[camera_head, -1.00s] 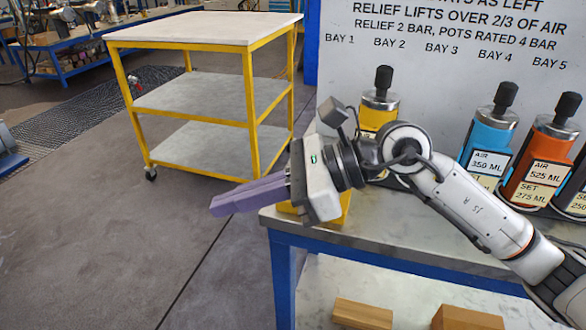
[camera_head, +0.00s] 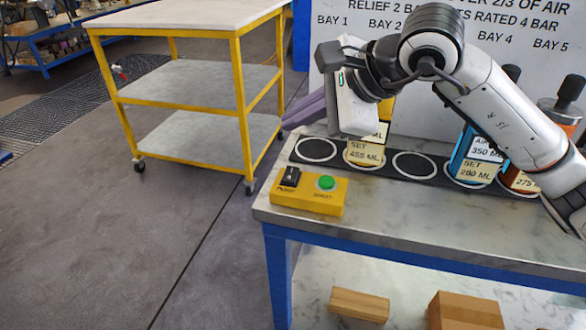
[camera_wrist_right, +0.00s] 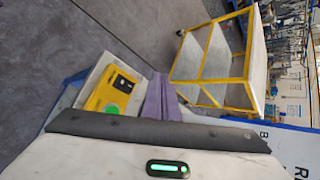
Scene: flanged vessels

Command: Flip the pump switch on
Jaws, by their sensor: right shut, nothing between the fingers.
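The yellow control box (camera_head: 310,195) sits at the front left corner of the bench. The black pump switch (camera_head: 290,176) is on its left part, beside a round green button (camera_head: 326,183). I cannot tell which way the rocker is tipped. My right gripper (camera_head: 303,113), with purple fingers, is shut and empty, raised above and behind the box, pointing left. In the right wrist view its fingers (camera_wrist_right: 160,98) are together, right of the box (camera_wrist_right: 115,90) and its switch (camera_wrist_right: 125,82), apart from both. My left gripper is not in view.
Labelled vessels, one yellow (camera_head: 366,149), one blue (camera_head: 477,155) and one orange (camera_head: 520,180), stand on a dark strip with ringed bays behind the box. A yellow cart (camera_head: 240,105) stands at the back left. Wooden blocks (camera_head: 359,305) lie on the lower shelf.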

